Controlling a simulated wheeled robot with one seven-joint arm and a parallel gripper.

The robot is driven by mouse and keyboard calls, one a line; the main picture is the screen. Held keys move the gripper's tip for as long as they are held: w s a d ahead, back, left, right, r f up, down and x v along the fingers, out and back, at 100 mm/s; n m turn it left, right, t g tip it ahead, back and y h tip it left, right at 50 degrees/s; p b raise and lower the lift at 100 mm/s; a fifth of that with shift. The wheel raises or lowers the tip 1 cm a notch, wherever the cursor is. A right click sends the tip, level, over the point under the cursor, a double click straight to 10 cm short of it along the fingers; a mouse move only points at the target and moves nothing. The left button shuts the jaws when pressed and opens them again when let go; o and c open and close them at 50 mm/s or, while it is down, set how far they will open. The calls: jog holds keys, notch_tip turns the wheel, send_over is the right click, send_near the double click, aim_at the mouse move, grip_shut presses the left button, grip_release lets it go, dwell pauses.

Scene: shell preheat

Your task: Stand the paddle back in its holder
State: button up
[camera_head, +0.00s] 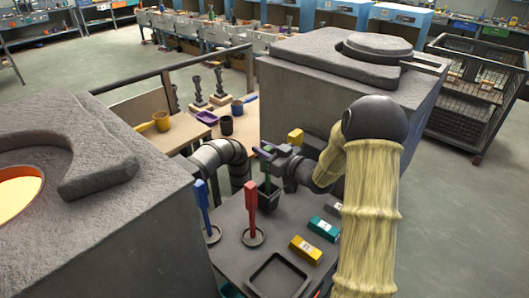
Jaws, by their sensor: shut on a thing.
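My fingers hide part of the paddle's middle. A red paddle (250,198) and a blue paddle (202,196) stand upright in round bases nearer the front.
A shallow dark tray (279,276), a yellow block (306,249) and a teal block (324,229) lie on the bench. A grey furnace (335,85) stands behind my arm; another with a glowing opening (75,180) is at left. A bent pipe (215,153) runs left of the gripper.

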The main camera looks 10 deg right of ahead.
jog(key=shift+f, duration=0.55)
jog(key=shift+f, duration=0.15)
jog(key=o, duration=1)
jog(key=b+v, duration=0.2)
jog(key=v, duration=1)
